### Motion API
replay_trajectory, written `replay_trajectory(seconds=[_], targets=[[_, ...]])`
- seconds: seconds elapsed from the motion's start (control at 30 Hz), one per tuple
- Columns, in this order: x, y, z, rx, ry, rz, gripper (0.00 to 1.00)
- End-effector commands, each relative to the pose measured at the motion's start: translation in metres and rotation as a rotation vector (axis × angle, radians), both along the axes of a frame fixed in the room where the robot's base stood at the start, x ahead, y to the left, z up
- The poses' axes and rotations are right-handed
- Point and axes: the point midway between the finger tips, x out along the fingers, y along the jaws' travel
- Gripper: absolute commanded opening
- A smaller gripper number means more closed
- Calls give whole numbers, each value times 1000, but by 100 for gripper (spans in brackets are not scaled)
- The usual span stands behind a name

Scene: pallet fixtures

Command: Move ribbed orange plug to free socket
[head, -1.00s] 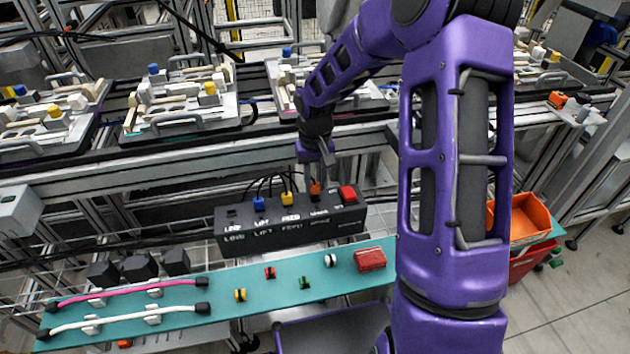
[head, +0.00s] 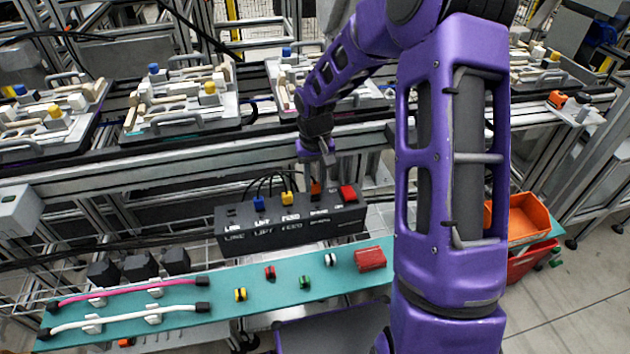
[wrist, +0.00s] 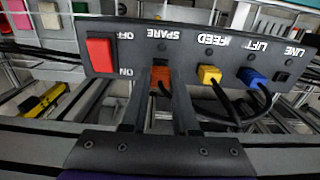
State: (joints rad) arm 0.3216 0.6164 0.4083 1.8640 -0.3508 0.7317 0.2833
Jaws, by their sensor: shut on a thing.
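The ribbed orange plug (head: 315,188) is at the SPARE position of the black socket box (head: 292,230). It also shows in the wrist view (wrist: 160,82), between my fingers and against the box face. I cannot tell how deep it sits. My gripper (head: 316,178) reaches down from above and is shut on the orange plug; the fingers (wrist: 160,95) hide its sides. A yellow plug (wrist: 209,75) sits in FEED and a blue plug (wrist: 252,78) in LIFT, both with black cables. The LINE socket (wrist: 282,76) looks dark and holds no coloured plug.
A red switch (wrist: 100,54) is on the box close beside the orange plug. A teal shelf (head: 215,318) in front carries small coloured clips, a red block (head: 370,259) and two cables. Pallet fixtures (head: 185,100) stand behind. An orange bin (head: 525,218) is at right.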

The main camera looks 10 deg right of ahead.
Motion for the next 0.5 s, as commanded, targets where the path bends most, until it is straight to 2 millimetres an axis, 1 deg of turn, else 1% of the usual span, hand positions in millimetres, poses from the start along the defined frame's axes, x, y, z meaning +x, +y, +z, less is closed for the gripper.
replay_trajectory(seconds=[0.5], targets=[[0,0,-5,1,0,0,0]])
